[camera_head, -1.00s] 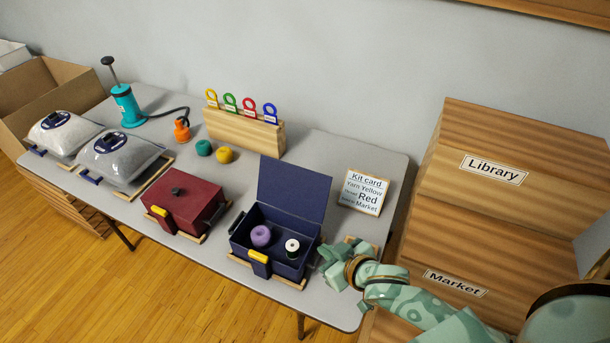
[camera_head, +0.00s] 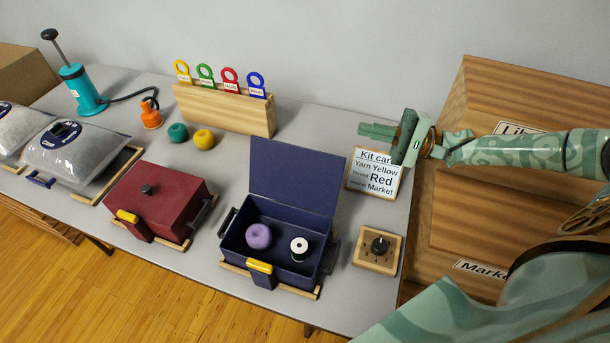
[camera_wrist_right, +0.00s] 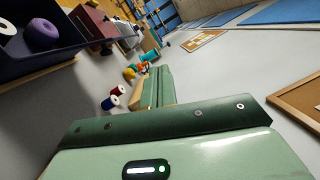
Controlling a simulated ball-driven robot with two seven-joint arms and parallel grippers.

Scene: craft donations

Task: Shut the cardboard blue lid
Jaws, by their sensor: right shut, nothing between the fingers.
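The dark blue cardboard box (camera_head: 275,270) stands on the table with its blue lid (camera_head: 295,177) open, raised upright at the back edge. Inside lie a purple yarn ball (camera_head: 258,236) and a white-ended spool (camera_head: 299,246). A yellow latch (camera_head: 260,266) is at the box front. My right gripper (camera_head: 366,131) is shut and empty, to the right of the lid and in front of the kit card's top, apart from the lid. Its fingers (camera_wrist_right: 157,88) show in the right wrist view, with the purple ball (camera_wrist_right: 42,33) at upper left. My left gripper is not in view.
A red lidded box (camera_head: 165,196) stands left of the blue box. The kit card (camera_head: 374,180), a wooden dial block (camera_head: 378,249) and large wooden crates (camera_head: 485,215) are to the right. A tag rack (camera_head: 222,108) stands behind.

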